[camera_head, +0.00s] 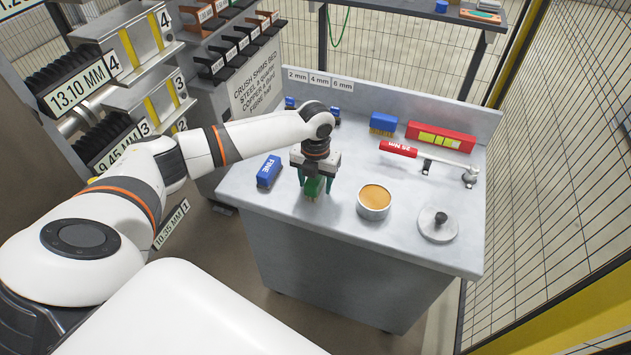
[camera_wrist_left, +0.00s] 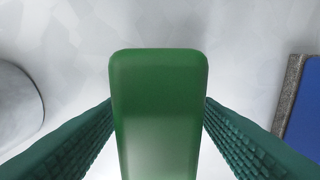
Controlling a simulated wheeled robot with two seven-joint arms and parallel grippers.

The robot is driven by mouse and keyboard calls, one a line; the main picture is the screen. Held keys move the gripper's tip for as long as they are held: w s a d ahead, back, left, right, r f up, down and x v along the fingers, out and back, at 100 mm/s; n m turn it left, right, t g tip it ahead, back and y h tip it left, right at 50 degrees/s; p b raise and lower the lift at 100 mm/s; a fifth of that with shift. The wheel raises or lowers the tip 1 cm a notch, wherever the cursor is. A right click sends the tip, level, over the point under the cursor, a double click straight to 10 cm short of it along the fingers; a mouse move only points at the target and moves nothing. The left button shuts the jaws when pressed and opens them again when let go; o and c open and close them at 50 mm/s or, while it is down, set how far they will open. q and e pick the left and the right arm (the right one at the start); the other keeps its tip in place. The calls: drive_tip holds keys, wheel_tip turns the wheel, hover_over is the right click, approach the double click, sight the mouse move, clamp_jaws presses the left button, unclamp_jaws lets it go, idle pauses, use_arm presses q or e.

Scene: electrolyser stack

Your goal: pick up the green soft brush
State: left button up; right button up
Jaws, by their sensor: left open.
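The green soft brush (camera_head: 313,187) stands on the light grey worktop, below my left gripper (camera_head: 315,189). In the left wrist view the brush's green block (camera_wrist_left: 160,110) fills the middle, between two dark green ribbed fingers (camera_wrist_left: 158,135). The fingers are open, one on each side of the block; I cannot tell whether either touches it. The brush's lower part is mostly hidden in the wrist view. My right gripper is in neither view.
A blue block marked FINE (camera_head: 269,171) lies left of the gripper. An open tin (camera_head: 374,202) stands close on the right, with a round lid (camera_head: 438,224) beyond it. A blue brush (camera_head: 383,123), red torque wrench (camera_head: 398,148) and red case (camera_head: 441,137) lie behind.

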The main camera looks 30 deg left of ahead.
use_arm(q)
drive_tip(key=c, duration=1.1)
drive_tip(key=shift+r, duration=0.15)
wheel_tip(320, 180, up, 10)
drive_tip(key=shift+f, duration=0.1)
drive_tip(key=shift+o, duration=1.4)
drive_tip(key=shift+c, duration=0.7)
